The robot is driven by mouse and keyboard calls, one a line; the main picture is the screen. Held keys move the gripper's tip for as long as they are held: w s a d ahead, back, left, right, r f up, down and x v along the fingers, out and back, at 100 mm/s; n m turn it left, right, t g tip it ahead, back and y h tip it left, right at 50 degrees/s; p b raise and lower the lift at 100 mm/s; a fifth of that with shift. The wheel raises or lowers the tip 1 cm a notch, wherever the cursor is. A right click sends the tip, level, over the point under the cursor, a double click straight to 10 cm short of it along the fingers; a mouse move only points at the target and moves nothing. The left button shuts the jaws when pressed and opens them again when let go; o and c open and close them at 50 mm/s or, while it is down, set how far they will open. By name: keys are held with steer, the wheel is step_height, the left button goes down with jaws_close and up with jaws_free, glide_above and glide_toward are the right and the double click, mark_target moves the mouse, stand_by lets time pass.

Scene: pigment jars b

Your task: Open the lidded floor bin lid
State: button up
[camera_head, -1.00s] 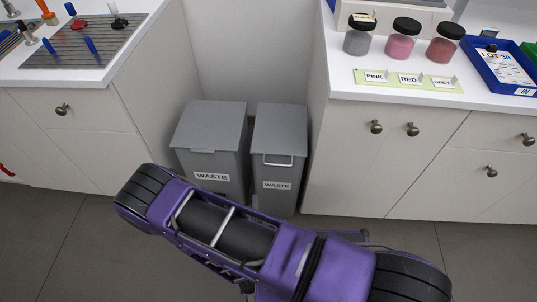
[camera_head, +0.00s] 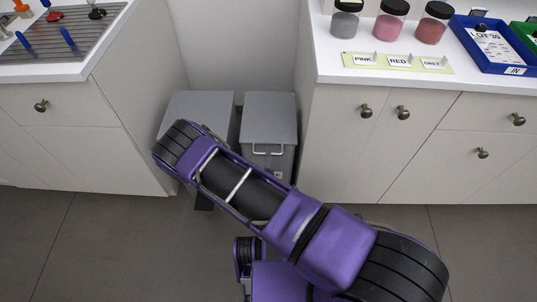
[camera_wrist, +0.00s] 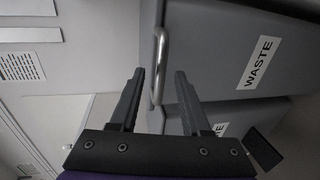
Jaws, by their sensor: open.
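Two grey lidded floor bins stand side by side in the gap between the cabinets. The right bin (camera_head: 270,118) has a closed flat lid and a metal handle (camera_head: 268,152) at its front. The left bin (camera_head: 203,106) is also closed and partly hidden by my arm. In the wrist view, the handle (camera_wrist: 160,65) shows between the open fingers of my gripper (camera_wrist: 160,72), near the tips; contact cannot be told. A WASTE label (camera_wrist: 258,63) is on the right bin's front. My gripper is hidden behind my arm in the head view.
Cabinets flank the bins on the left (camera_head: 75,120) and right (camera_head: 385,150), with round knobs. The right counter holds several jars, a label strip (camera_head: 397,63) and a blue tray (camera_head: 490,45). Grey floor (camera_head: 75,240) is open in front.

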steer(key=shift+x, duration=1.6)
steer(key=shift+c, duration=0.2)
jaws_close()
